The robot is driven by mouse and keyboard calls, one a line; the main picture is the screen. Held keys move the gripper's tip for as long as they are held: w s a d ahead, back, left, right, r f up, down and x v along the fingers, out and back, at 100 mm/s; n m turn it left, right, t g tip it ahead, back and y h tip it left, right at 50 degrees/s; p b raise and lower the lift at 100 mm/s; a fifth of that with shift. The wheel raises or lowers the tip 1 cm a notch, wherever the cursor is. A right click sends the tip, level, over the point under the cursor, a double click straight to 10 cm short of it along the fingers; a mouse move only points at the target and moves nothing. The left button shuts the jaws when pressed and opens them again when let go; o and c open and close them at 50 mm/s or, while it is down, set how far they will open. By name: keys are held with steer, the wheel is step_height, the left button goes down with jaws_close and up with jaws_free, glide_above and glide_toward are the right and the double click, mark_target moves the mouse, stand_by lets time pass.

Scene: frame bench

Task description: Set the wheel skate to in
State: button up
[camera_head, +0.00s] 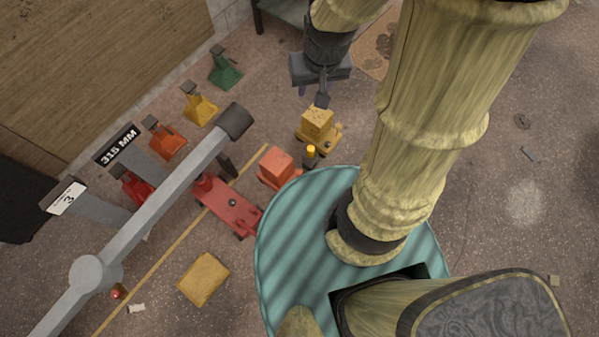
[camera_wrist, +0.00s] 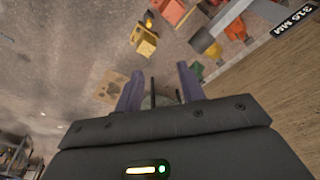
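I cannot tell for sure which item is the wheel skate. A low red wheeled trolley (camera_head: 228,203) lies on the floor beside the grey beam. An orange-red block on a low base (camera_head: 278,168) and a yellow block on a low base (camera_head: 318,122) stand to its upper right. The yellow block also shows in the wrist view (camera_wrist: 145,40). My gripper (camera_head: 322,99) is above the floor near the yellow block, apart from it in the picture. In the wrist view its purple fingers (camera_wrist: 160,88) stand apart. A small, unclear greyish form shows between them.
A grey beam (camera_head: 165,203) with a 315 MM sign (camera_head: 119,146) runs across the left. Green (camera_head: 224,70), yellow (camera_head: 199,104) and orange (camera_head: 164,139) stands line up behind it. A yellow pad (camera_head: 203,278) lies on the floor. Open floor shows at the right.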

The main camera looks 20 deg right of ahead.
steer(key=w+f+m+g+b, duration=0.1)
steer(key=w+f+m+b, duration=0.25)
steer(key=f+b, duration=0.9)
steer(key=w+f+m+b, duration=0.2)
steer(key=w+f+b, duration=0.4)
steer(key=f, duration=1.2)
steer(key=m+g+b, duration=0.1)
steer(key=m+b, duration=0.4)
steer(key=b, duration=1.5)
glide_above(299, 172)
step_height(299, 172, down, 33)
steer(key=shift+d, duration=0.2)
steer(key=shift+n, duration=0.25)
step_height(299, 172, down, 17)
steer(key=b, duration=0.9)
steer(key=shift+f, duration=0.2)
steer(key=shift+c, duration=0.5)
jaws_close()
